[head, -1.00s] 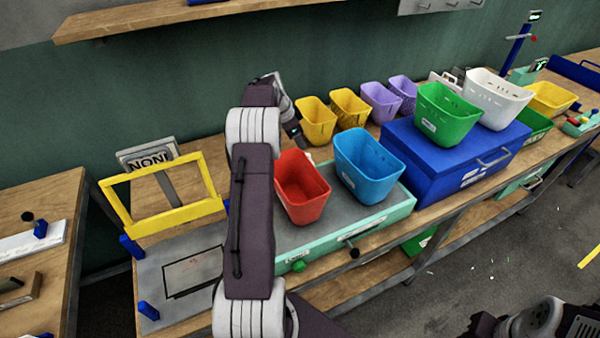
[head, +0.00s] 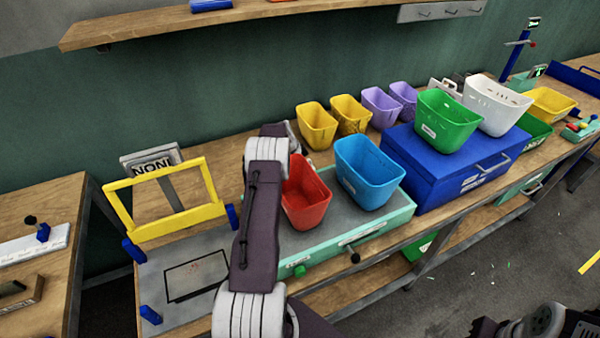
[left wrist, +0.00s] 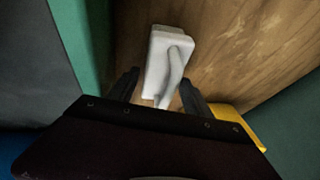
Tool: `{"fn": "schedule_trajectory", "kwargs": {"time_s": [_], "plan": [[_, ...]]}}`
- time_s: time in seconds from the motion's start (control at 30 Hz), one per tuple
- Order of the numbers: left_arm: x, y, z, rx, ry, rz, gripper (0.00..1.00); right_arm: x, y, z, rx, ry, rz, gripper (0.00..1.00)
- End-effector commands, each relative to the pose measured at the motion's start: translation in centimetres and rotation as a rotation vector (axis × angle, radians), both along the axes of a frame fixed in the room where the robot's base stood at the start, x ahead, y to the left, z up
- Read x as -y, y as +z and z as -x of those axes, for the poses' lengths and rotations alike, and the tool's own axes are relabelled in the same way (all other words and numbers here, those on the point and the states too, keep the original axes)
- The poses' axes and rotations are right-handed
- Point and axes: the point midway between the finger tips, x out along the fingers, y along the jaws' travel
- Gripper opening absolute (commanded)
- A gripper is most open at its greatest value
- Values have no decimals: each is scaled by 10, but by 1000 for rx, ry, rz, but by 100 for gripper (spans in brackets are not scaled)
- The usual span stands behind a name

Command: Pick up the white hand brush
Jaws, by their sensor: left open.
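The white hand brush (left wrist: 165,58) lies on the wooden bench top in the left wrist view, with its handle pointing toward my gripper. My left gripper (left wrist: 158,80) is open, one finger on each side of the brush's handle. I cannot tell whether the fingers touch it. In the head view my left arm reaches over the bench to the space behind the red bin (head: 307,199), and its gripper and the brush are hidden there. My right gripper is out of view; only part of that arm shows at the lower right.
A blue bin (head: 367,174) stands beside the red one on a teal-edged press (head: 340,243). Yellow bins (head: 317,125) and purple bins stand behind. In the left wrist view a yellow edge (left wrist: 240,125) is close to the right finger. A yellow frame (head: 165,228) stands left of my arm.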

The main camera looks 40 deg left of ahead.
Motion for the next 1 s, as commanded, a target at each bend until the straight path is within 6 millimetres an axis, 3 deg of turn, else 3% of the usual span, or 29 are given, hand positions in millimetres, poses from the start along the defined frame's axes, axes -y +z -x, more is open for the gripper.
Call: {"fn": "schedule_trajectory", "kwargs": {"time_s": [0.27,0.47,0.5,0.77,0.87,1.0], "plan": [[0,-7,-3,0,0,0,58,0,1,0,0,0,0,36],[0,-6,-3,0,0,0,5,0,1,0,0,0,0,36],[0,-6,-3,0,0,-1,3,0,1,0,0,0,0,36],[-1,-2,-3,2,0,-2,3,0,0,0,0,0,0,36],[-1,8,-4,2,-1,-3,3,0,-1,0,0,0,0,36],[-1,42,-4,7,-1,-5,3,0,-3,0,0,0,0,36]]}}
